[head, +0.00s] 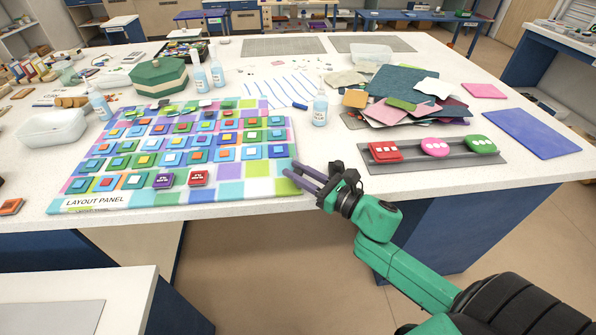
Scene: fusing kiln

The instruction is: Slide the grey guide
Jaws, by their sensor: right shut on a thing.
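My right gripper (331,190) reaches in from the lower right, at the right front corner of the layout panel (262,187). It is shut on a slim grey piece, which looks like the grey guide (304,173). The guide's far end meets or overlaps the panel's right edge in the picture. I cannot tell whether it touches the panel. The black jaws hide its near end. The panel is pastel-checked and carries rows of small coloured tiles, with a purple tile (163,181) and a red tile (198,178) near its front. My left gripper is not in view.
Right of my gripper, a grey tray (400,166) holds a red block (384,151), a pink oval (435,146) and a green oval (481,145). Coloured sheets (405,85) are heaped behind it. The white tabletop's front edge is below my gripper.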

